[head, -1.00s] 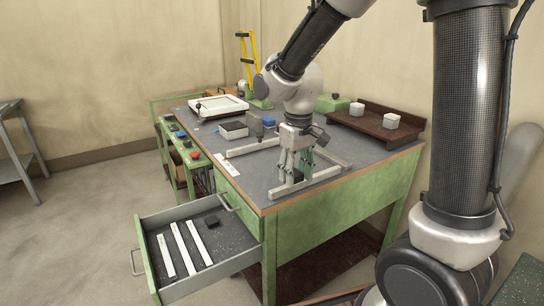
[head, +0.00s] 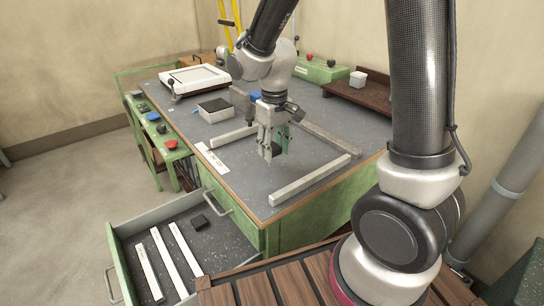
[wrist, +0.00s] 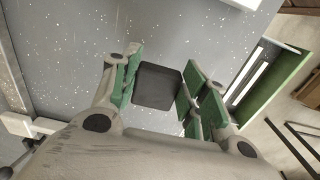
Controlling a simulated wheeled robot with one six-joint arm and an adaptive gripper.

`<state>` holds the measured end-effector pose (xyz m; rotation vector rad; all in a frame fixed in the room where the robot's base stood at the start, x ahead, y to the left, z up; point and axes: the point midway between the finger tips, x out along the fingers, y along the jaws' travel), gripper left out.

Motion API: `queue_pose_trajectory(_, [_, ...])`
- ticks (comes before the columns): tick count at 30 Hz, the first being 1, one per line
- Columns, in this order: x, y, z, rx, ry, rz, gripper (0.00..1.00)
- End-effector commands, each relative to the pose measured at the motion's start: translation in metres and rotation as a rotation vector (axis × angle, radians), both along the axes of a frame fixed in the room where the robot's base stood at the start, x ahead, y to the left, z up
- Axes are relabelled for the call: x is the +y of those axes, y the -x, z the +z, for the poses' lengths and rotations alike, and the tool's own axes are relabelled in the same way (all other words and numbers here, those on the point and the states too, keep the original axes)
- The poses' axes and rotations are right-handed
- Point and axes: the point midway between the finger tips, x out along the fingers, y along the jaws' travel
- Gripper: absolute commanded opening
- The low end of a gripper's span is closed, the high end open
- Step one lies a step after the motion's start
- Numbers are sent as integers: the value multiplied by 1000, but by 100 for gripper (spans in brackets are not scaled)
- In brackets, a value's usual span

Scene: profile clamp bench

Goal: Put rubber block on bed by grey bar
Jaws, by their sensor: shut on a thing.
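My gripper (head: 275,150) is shut on a black rubber block (wrist: 158,85), held between its green pads in the wrist view. The block also shows as a dark patch between the fingers in the head view (head: 276,149). It is low over the speckled grey bed (head: 240,178); I cannot tell whether it touches. Grey bars lie around it: one at the front (head: 312,179), one at the left (head: 233,137) and one at the right (head: 326,140). The gripper is behind the front bar, apart from it.
A grey box (head: 214,110), a white-framed tray (head: 194,78) and a brown shelf (head: 362,94) stand farther back. Bare bench lies left of the front bar.

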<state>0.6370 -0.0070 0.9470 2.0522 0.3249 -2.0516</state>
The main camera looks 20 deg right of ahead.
Motion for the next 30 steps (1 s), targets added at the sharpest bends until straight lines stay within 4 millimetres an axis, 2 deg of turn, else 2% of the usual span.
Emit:
queue_pose_trajectory(11, [0,1,-48,4,1,0,20])
queue_pose_trajectory(23, [0,0,-54,1,0,0,20])
queue_pose_trajectory(24, [0,0,-54,0,0,0,48])
queue_pose_trajectory(27, [0,0,-54,0,0,0,66])
queue_pose_trajectory(30, [0,0,-54,0,0,0,66])
